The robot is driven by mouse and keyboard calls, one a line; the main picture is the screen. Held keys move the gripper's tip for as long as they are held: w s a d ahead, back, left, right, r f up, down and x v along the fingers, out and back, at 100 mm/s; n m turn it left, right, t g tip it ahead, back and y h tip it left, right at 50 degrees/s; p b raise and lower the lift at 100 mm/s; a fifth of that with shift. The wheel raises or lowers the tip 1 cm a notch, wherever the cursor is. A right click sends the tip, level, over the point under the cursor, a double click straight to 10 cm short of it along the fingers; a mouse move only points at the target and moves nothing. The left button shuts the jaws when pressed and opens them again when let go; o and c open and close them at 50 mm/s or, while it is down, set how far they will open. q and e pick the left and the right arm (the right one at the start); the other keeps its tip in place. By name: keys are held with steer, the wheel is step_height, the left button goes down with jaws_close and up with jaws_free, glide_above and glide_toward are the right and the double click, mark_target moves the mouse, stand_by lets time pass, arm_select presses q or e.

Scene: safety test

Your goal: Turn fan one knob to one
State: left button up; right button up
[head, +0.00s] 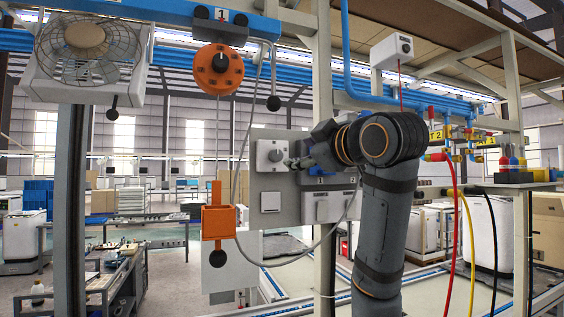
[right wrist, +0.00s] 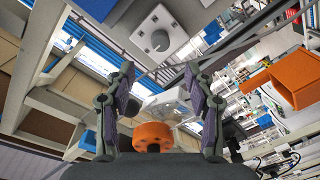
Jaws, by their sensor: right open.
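A fan (head: 88,52) in a wire cage hangs at the upper left of the head view. A round grey knob (head: 275,155) sits on a light plate on a grey wall panel (head: 259,134). A similar knob (right wrist: 160,39) on a pale box shows at the top middle of the right wrist view. My right gripper (head: 293,163) is just right of the panel knob in the head view. In the right wrist view its fingers (right wrist: 160,72) are spread with nothing between the tips, and the knob appears beyond them. My left gripper is not in view.
An orange disc (head: 218,69) and an open orange box (head: 218,222) hang left of the panel. A grey post (head: 324,70) stands behind my right arm. A cable loops below the panel. Red, yellow and black hoses (head: 469,230) hang at the right.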

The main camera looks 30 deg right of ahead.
mark_target(278, 156)
steer(key=w+p, duration=0.1)
steer(key=w, duration=0.2)
steer(key=w+d+p, duration=0.1)
steer(key=w+p, duration=0.1)
steer(key=w, duration=0.2)
steer(key=w+p, duration=0.1)
steer(key=w, duration=0.3)
steer(key=shift+d+p, duration=0.3)
steer(key=shift+s, duration=0.1)
steer(key=shift+c, duration=0.2)
jaws_close()
steer(key=shift+f+m+b, duration=0.1)
steer(key=shift+m+b, duration=0.2)
steer(key=shift+m, duration=0.1)
steer(key=m+b, duration=0.2)
steer(key=m, duration=0.3)
steer(key=shift+a+f+m+t+b, duration=0.1)
steer(key=shift+f+m+t+b, duration=0.05)
steer(key=shift+m+t+b, duration=0.2)
steer(key=m+h+b, duration=0.1)
steer(key=m+b, duration=0.1)
steer(key=m, duration=0.3)
steer(key=shift+m, duration=0.35)
